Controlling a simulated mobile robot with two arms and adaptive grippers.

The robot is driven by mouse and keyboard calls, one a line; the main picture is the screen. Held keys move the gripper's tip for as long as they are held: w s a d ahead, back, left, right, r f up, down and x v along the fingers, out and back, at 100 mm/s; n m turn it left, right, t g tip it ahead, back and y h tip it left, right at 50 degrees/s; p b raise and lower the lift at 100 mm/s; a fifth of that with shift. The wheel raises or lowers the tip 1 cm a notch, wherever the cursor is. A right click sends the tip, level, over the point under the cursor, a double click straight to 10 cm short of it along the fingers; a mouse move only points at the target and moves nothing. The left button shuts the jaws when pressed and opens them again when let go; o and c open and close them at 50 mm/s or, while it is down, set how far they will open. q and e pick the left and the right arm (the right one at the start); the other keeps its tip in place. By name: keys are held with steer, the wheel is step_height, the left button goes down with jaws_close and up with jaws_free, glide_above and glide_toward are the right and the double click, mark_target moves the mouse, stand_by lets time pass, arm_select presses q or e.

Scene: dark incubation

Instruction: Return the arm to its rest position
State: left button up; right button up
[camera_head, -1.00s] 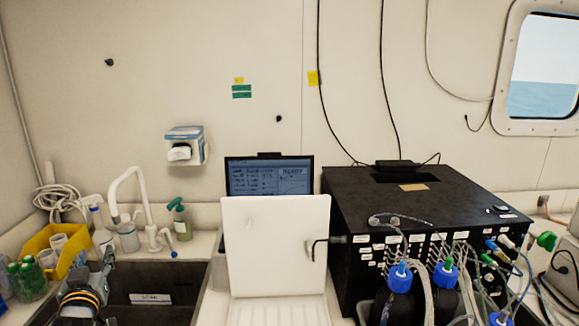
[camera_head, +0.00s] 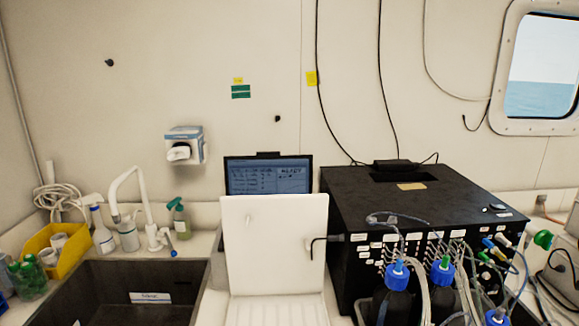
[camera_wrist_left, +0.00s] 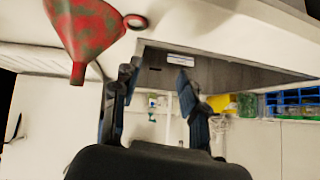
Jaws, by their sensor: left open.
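My left gripper (camera_wrist_left: 158,80) shows in the left wrist view, with its two dark fingers apart and nothing between them. Beyond the fingers lies the dark sink basin (camera_wrist_left: 225,72), with a white label on its wall. The head view shows the same sink (camera_head: 105,285) at the lower left, and no gripper or arm of mine is in that view. My right gripper is in neither view.
A red funnel (camera_wrist_left: 84,28) is close to the wrist camera. A yellow bin (camera_head: 68,262) stands left of the sink. A white panel (camera_head: 275,245) stands before a screen (camera_head: 268,175). A black box (camera_head: 420,200) with tubes and blue-capped bottles (camera_head: 397,275) is at right.

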arm_select(q)
steer(key=s+d+f+m+g+h, duration=0.1)
steer(key=s+d+f+g, duration=0.2)
steer(key=s, duration=0.5)
steer(key=s+d+f+m+g+h, duration=0.1)
steer(key=s+d+f+g, duration=0.1)
steer(key=s+d, duration=0.5)
steer(key=s+a+f+g+b, duration=0.1)
steer(key=s+f+b, duration=0.1)
steer(key=f, duration=1.2)
steer(key=s+a+f+g+b, duration=0.1)
steer(key=f, duration=1.3)
steer(key=s+a+f+b, duration=0.2)
steer(key=s+a+f, duration=0.1)
steer(key=s+f, duration=1.4)
step_height(320, 180, down, 2)
steer(key=shift+f+m+g+b, duration=0.25)
steer(key=shift+m+g+b, duration=0.05)
steer(key=shift+m+g, duration=0.1)
